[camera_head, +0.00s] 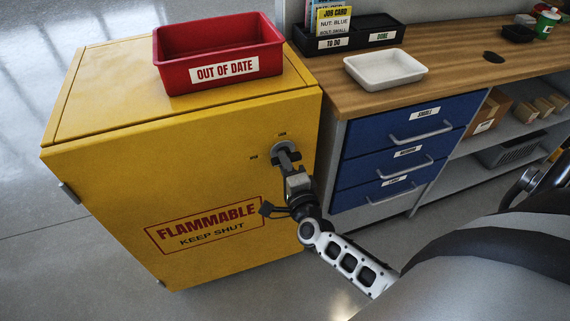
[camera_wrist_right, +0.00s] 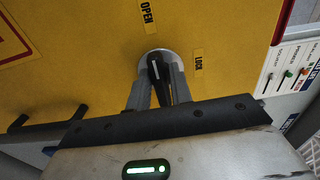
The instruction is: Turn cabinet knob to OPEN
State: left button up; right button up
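The yellow flammables cabinet (camera_head: 110,180) stands at the left, with its knob (camera_head: 285,147) at the upper right of the front. In the right wrist view the black knob handle (camera_wrist_right: 156,68) sits on a pale round base. Its white line runs roughly toward the OPEN label (camera_wrist_right: 147,14); the LOCK label (camera_wrist_right: 198,63) is to the right. My right gripper (camera_head: 287,162) is at the knob. In the wrist view its fingers (camera_wrist_right: 160,78) lie close along both sides of the handle and appear shut on it. The fingertip contact is partly hidden. My left gripper is not in view.
A red OUT OF DATE bin (camera_head: 215,50) sits on the cabinet top. A wooden workbench (camera_head: 450,80) with blue drawers (camera_head: 395,150) stands close to the right, holding a white tray (camera_head: 385,70) and a black organiser (camera_head: 350,37). Open floor lies in front.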

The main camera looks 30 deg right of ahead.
jog(key=shift+o, duration=0.9)
jog(key=v, duration=1.5)
jog(key=shift+s+b, duration=0.45)
jog(key=shift+f, duration=0.1)
jog(key=s+a+f+n+g+y, duration=0.2)
jog(key=a+n+g+y, duration=0.4)
jog(key=n, duration=1.6)
jog(key=a+y, duration=0.1)
jog(key=a, duration=0.3)
jog(key=shift+a+f+n+g+y, duration=0.2)
jog(key=shift+a+n+g+y, duration=0.1)
jog(key=shift+n+g, duration=0.1)
